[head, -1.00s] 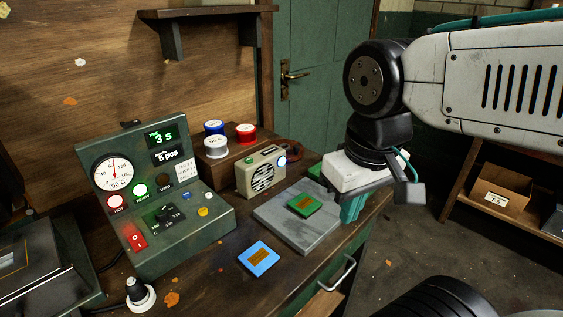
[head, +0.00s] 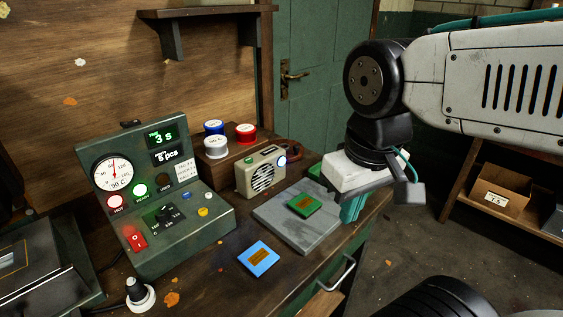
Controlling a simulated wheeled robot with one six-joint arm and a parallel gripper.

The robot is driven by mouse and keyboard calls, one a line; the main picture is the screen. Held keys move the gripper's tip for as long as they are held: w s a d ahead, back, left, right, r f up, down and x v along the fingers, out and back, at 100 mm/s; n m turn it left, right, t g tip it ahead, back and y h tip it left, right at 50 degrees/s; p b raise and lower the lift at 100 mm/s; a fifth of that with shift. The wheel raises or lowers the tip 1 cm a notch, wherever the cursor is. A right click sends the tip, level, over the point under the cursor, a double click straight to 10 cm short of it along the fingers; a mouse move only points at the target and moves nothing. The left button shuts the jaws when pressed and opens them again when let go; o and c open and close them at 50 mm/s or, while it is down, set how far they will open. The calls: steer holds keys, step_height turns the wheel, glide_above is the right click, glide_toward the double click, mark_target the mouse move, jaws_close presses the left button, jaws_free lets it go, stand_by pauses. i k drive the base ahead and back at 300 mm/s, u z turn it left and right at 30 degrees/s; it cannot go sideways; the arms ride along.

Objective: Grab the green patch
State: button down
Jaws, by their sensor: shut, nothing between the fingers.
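The green patch (head: 305,205) is a small flat square with a brown rectangle on it. It lies on the grey slab (head: 298,236) on the workbench. My gripper (head: 350,210), with teal fingers, points down just right of the patch, near the bench's right edge. It looks shut and holds nothing. It appears apart from the patch, though its exact height over the slab is hard to tell. A blue patch (head: 258,258) with a brown rectangle lies on the bench in front of the slab.
A beige radio (head: 260,174) stands behind the slab. A green control panel (head: 160,200) with gauge and lamps stands to the left. Blue, white and red tins sit on a wooden box (head: 228,163). A cardboard box (head: 500,193) stands on a shelf at right.

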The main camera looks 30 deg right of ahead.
mark_target(304, 205)
steer(key=z, duration=0.55)
steer(key=k, duration=1.3)
steer(key=z, duration=0.95)
steer(key=i, duration=1)
steer(key=u, duration=0.45)
